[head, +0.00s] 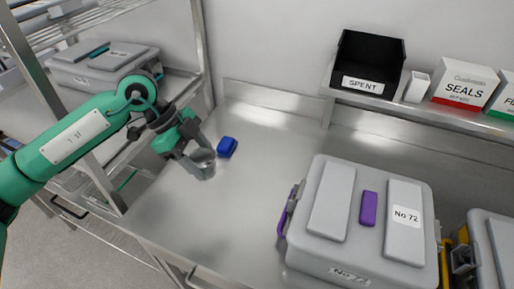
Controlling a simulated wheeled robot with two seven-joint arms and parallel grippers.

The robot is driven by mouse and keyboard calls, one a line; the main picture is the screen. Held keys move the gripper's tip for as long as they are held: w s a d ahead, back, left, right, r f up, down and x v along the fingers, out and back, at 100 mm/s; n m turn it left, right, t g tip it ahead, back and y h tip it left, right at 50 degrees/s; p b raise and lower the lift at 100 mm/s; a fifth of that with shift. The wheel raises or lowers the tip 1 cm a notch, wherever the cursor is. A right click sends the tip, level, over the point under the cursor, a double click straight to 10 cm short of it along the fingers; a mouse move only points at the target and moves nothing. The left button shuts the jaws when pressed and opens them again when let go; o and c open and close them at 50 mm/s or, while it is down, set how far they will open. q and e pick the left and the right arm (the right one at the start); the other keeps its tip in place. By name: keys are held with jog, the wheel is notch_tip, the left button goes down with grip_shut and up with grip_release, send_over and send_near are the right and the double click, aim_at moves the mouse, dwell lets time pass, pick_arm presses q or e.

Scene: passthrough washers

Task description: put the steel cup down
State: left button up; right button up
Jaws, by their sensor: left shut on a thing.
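The steel cup (203,164) is a small grey metal cup at the left part of the steel counter (245,183). My left gripper (196,157) comes in from the left and is shut on the cup. The cup looks upright, low over the counter; I cannot tell whether its base touches the surface. The gripper hides part of the cup's side. My right gripper is not in the head view.
A blue block (227,147) lies just right of the cup. A grey case No 72 (331,203) stands on the right. A black SPENT bin (368,62) and a SEALS box (465,86) sit on a shelf. The counter's middle is clear.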

pick_arm(q)
notch_tip(320, 180, down, 15)
jog(key=p, duration=0.3)
notch_tip(320, 180, down, 5)
jog(key=shift+f+p, duration=0.1)
jog(key=shift+p, duration=0.5)
jog(key=o, duration=1)
jog(key=shift+c, duration=0.2)
jog(key=b+v, duration=0.3)
jog(key=v, duration=0.9)
jog(key=shift+b, duration=0.3)
